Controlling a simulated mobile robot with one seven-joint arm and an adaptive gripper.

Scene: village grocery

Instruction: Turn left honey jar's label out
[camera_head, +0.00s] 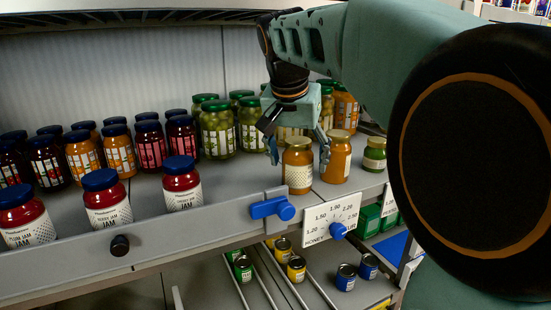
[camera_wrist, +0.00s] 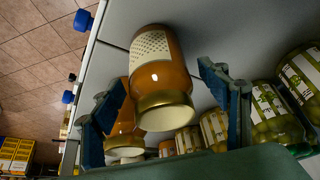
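The left honey jar (camera_head: 298,170) stands upright on the shelf near its front edge, gold-lidded and amber. Its pale patterned label faces the front in the head view. The right honey jar (camera_head: 337,160) stands close beside it, with little of its label showing. In the wrist view the left honey jar (camera_wrist: 165,75) lies between the spread fingers (camera_wrist: 162,78), with visible gaps. The right honey jar (camera_wrist: 122,132) is partly hidden behind a finger.
Jars with green lids (camera_head: 217,130) stand behind, and a small green jar (camera_head: 374,155) stands to the right. Red jam jars (camera_head: 182,185) line the front left. A raised shelf lip (camera_head: 205,218) with a blue clip (camera_head: 272,208) and a price tag (camera_head: 331,220) runs in front.

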